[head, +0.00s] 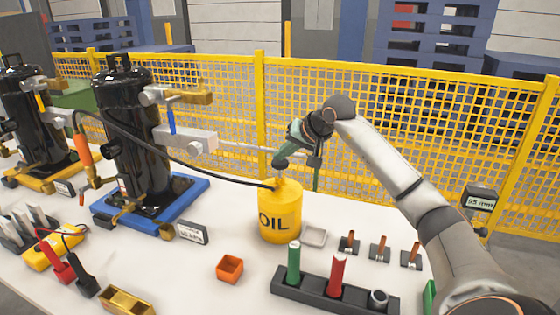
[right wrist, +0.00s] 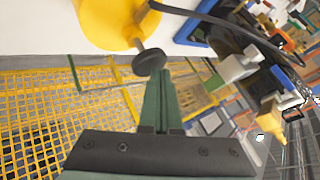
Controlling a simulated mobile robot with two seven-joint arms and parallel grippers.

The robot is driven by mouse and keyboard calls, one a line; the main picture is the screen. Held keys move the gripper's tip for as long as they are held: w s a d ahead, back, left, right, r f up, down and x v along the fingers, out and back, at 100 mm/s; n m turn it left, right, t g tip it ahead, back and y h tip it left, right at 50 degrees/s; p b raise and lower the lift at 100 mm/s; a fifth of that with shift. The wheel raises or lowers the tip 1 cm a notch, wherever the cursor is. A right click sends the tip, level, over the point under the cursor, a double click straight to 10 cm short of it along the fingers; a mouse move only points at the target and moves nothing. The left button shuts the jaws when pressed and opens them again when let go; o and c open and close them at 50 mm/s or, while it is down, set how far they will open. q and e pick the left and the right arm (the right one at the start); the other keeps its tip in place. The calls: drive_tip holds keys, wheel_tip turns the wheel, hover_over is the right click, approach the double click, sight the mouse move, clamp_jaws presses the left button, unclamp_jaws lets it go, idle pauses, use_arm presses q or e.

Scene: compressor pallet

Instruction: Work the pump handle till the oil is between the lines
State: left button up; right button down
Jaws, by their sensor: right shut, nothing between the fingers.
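The yellow oil can (head: 280,214), marked "OIL", stands on the white table. A dark round knob (head: 280,163) sits above its top on the pump; it also shows in the right wrist view (right wrist: 149,62) on a short stalk at the can. My right gripper (head: 316,186) is above the can, to the right of the knob. Its green fingers (right wrist: 155,80) are shut and empty, with their tips close to the knob in the wrist view; I cannot tell whether they touch. I cannot make out the oil level or its lines. My left gripper is not in view.
A grey tray (head: 313,236), an orange box (head: 229,267) and a dark rack (head: 330,293) stand nearby. A yellow fence (head: 400,110) stands behind.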

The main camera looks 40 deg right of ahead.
drive_tip(key=shift+f, duration=0.4)
drive_tip(key=shift+f+b, duration=0.3)
drive_tip(key=shift+b, duration=0.1)
drive_tip(key=shift+f+b, duration=0.45)
drive_tip(key=shift+f, duration=0.3)
idle(0.5)
drive_tip(key=shift+r+p, duration=2)
drive_tip(key=shift+r, duration=0.2)
drive_tip(key=shift+r, duration=0.15)
